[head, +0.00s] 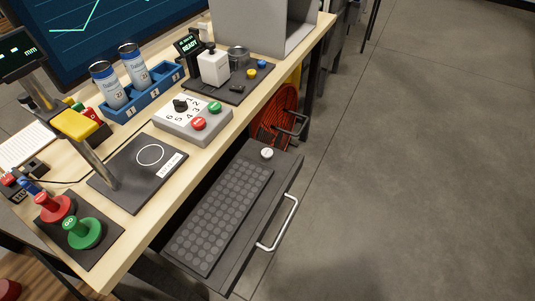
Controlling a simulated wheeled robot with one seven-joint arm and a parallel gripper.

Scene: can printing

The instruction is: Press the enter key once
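A dark keyboard (222,215) with round grey keys lies on a pulled-out black drawer (285,190) below the table's front edge. The key labels are too small to read, so I cannot tell which key is enter. A round white button or knob (266,153) sits on the drawer at the keyboard's far end. My gripper is not in view, and nothing covers the keyboard.
The drawer's silver handle (280,225) faces the open floor (410,170). On the wooden table (135,245) stand red (54,208) and green (83,232) knobs, a dial box (193,121), a blue can rack (145,97) and a gauge post (95,163).

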